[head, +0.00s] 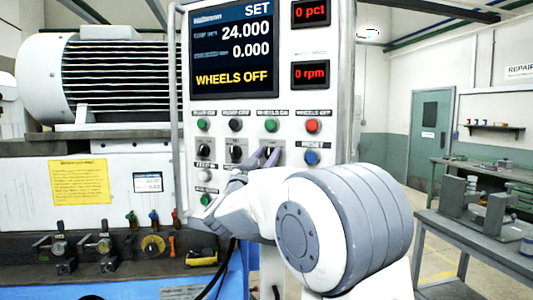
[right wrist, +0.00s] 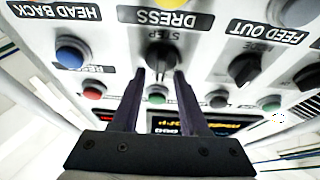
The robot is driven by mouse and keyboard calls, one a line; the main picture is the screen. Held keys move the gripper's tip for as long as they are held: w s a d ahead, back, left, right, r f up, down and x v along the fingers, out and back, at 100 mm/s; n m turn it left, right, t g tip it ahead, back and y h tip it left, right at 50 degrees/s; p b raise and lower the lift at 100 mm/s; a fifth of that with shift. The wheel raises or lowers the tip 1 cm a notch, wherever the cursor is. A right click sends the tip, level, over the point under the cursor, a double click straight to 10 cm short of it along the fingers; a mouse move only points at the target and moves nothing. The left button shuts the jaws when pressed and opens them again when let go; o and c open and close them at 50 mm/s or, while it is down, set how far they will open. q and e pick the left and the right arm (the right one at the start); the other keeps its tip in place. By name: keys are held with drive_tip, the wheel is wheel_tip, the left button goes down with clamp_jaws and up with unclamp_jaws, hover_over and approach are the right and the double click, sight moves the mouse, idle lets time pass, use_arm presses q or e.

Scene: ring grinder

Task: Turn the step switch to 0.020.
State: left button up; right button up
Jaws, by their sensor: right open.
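The step switch is a black knob (right wrist: 158,56) under the label STEP in the right wrist view, which shows the panel upside down. Its setting cannot be read. My right gripper (right wrist: 160,77) is open, with its two dark fingers pointing at the panel and their tips on either side of the knob. I cannot tell whether they touch it. In the head view the right gripper (head: 265,156) is at the panel's lower knob row and largely covers the step switch. My left gripper is not in view.
The control panel (head: 182,80) has a screen (head: 232,50) reading SET, 24.000, 0.000 and WHEELS OFF. A blue button (head: 311,157) and the mode knob (right wrist: 243,69) flank the step switch. Green (head: 271,125) and red (head: 312,126) buttons sit just above.

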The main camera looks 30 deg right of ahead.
clamp_jaws()
drive_tip(key=shift+f, duration=0.1)
drive_tip(key=shift+f+m+g+h+b, duration=0.3)
drive_tip(key=shift+m+g+b, duration=0.2)
drive_tip(key=shift+m+b, duration=0.55)
drive_tip(key=m+g+h+b, duration=0.1)
drive_tip(key=m+b, duration=0.1)
drive_tip(key=m, duration=0.1)
drive_tip(key=shift+m+g, duration=0.35)
drive_tip(key=shift+g, duration=0.05)
drive_tip(key=m+g+b, duration=0.1)
drive_tip(key=m, duration=0.2)
drive_tip(key=shift+m+g, duration=0.3)
drive_tip(key=shift+m+g+b, duration=0.45)
drive_tip(key=shift+m+g, duration=0.55)
drive_tip(key=shift+m, duration=1)
drive_tip(key=shift+s+m, duration=0.1)
drive_tip(key=shift+m, duration=0.2)
